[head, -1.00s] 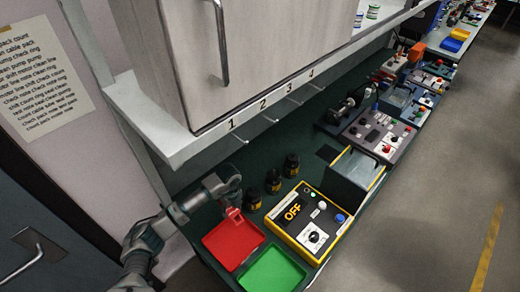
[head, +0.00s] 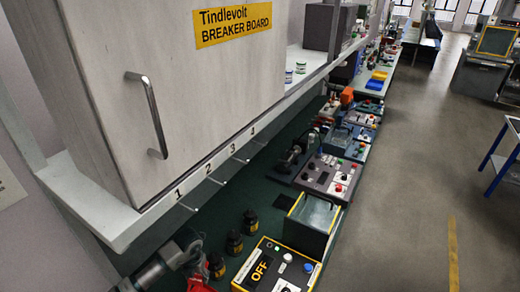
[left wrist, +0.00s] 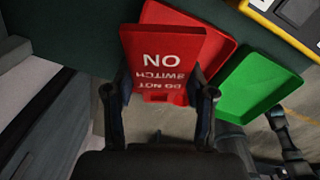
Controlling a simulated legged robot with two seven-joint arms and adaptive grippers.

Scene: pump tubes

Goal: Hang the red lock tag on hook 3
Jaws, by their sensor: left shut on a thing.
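The red lock tag (left wrist: 165,50) is held in my left gripper (left wrist: 158,95), whose two fingers are shut on its lower part in the left wrist view. Its white lettering, "DO NOT SWITCH ON", appears upside down there. In the head view my left gripper (head: 196,262) is at the bottom, below the shelf, and only a little red of the tag (head: 200,285) shows. Hook 3 (head: 241,160) is a thin metal peg under the label 3 on the shelf edge, well up and right of the gripper.
Hooks 1 (head: 190,208), 2 (head: 217,182) and 4 (head: 261,144) flank hook 3 and look empty. A cabinet (head: 190,90) stands above. Black bottles (head: 234,242) and the OFF box (head: 270,270) stand below. A red tray (left wrist: 220,50) and green tray (left wrist: 262,82) lie beneath the tag.

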